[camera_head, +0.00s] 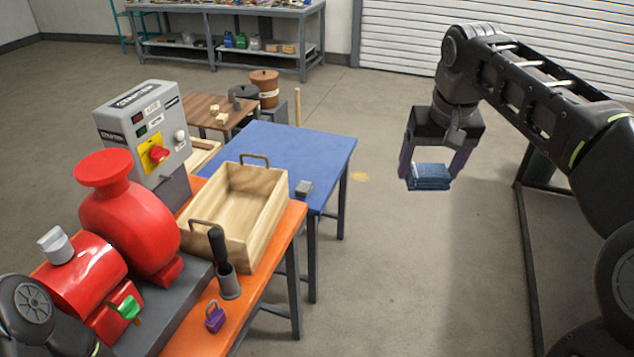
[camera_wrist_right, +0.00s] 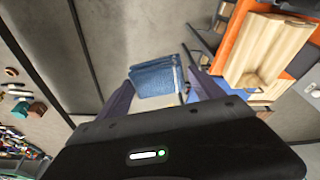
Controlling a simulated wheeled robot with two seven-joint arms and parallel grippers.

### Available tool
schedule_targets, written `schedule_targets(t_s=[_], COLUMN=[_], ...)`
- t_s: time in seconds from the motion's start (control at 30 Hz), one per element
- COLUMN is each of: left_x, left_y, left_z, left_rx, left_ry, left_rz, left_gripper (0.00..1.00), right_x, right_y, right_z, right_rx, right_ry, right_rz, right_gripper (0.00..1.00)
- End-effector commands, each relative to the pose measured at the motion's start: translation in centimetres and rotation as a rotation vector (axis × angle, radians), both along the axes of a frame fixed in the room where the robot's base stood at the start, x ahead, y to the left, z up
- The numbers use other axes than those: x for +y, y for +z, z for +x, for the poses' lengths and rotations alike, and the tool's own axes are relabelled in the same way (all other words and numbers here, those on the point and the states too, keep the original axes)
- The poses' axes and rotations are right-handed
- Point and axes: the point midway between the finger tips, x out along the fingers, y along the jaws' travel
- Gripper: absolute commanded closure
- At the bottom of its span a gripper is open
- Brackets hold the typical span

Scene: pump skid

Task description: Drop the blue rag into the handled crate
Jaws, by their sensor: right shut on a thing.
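The blue rag (camera_head: 429,177) is a folded cloth held between the fingers of my right gripper (camera_head: 431,172), above the open floor to the right of the blue table. In the right wrist view the rag (camera_wrist_right: 156,78) sits between the two fingers of the right gripper (camera_wrist_right: 165,88). The handled crate (camera_head: 243,222) is a wooden open box with a dark handle at each end, standing on the orange table; its visible inside looks empty. The crate also shows in the right wrist view (camera_wrist_right: 268,50). The rag is well apart from the crate. My left gripper is not in view.
A grey control box (camera_head: 140,128) stands behind. The blue table (camera_head: 290,150) is mostly clear, with a small grey block (camera_head: 304,188).

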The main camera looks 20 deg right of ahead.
Motion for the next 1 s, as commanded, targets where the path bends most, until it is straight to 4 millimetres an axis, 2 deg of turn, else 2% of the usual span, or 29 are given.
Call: schedule_targets(t_s=[0.17,0.27,0.4,0.5,0.6,0.7,0.8,1.0], left_x=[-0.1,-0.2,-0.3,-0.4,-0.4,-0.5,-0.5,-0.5], left_y=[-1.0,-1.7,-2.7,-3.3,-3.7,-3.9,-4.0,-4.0], left_z=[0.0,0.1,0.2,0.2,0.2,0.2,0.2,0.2], left_rx=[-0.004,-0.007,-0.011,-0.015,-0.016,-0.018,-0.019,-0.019], left_ry=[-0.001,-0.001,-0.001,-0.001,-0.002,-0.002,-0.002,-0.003], left_rz=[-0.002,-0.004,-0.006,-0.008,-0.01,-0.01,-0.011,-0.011], left_gripper=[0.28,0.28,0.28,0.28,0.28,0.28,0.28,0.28], right_x=[2.2,4.4,8.4,11.3,13.8,15.5,16.3,16.5], right_y=[-5.4,-9.8,-16.7,-21.0,-24.4,-26.6,-27.6,-27.7], right_z=[2.0,3.3,4.5,4.6,4.4,4.0,3.7,3.7], right_rx=[0.007,0.009,0.009,0.009,0.006,0.003,0.001,0.0], right_ry=[0.04,0.081,0.156,0.211,0.256,0.288,0.302,0.306], right_rz=[0.001,0.001,0.002,0.002,0.002,0.0,0.001,0.0], right_gripper=[0.7,0.7,0.7,0.7,0.7,0.7,0.7,0.7])
